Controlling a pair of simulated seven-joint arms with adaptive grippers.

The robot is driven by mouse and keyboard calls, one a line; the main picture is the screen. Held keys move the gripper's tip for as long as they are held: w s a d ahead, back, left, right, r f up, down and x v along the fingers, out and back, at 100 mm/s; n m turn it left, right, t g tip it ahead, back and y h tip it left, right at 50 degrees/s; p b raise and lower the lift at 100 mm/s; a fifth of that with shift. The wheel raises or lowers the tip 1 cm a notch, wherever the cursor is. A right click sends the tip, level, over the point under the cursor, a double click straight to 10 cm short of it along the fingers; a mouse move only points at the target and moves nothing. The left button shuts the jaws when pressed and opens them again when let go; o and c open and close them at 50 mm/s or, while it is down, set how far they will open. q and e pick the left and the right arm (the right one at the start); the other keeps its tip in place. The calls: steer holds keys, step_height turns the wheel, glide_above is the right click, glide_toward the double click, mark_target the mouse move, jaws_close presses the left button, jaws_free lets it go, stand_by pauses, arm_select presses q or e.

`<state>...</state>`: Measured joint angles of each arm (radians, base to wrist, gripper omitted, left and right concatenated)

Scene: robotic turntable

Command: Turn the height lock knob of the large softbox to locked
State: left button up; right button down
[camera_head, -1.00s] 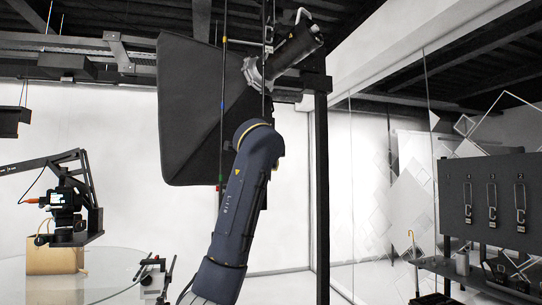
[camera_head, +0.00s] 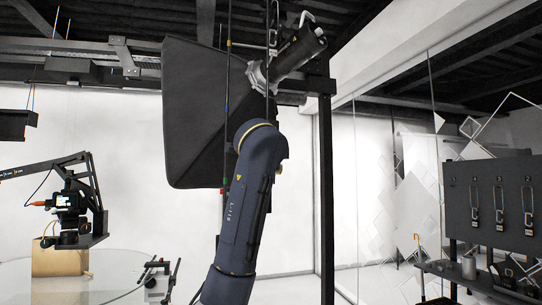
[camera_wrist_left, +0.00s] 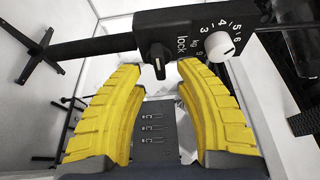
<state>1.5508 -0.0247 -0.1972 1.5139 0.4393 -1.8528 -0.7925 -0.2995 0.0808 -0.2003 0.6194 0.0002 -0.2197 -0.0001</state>
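In the left wrist view, the black height lock knob (camera_wrist_left: 157,60) sticks down from the face of a black box. The word "lock" is printed beside it. My left gripper (camera_wrist_left: 157,68) is open, its two yellow fingers spread on either side of the knob. I see no clear contact, and I cannot tell how deep the knob sits between the fingers. In the head view, the large dark softbox (camera_head: 190,110) hangs in the middle. An arm of mine rises in front of it; its fingers and the knob cannot be made out there. My right gripper is in neither current view.
A white numbered dial (camera_wrist_left: 218,46) sits right of the knob on the same box. A black post (camera_head: 326,190) stands right of the softbox, and thin cables hang in front. A camera rig (camera_head: 70,210) and a cardboard box (camera_head: 58,260) are at left, a tool panel (camera_head: 490,200) at right.

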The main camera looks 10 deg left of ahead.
arm_select(q)
steer(key=s+d, duration=0.1)
steer(key=s, duration=0.8)
stand_by(0.3)
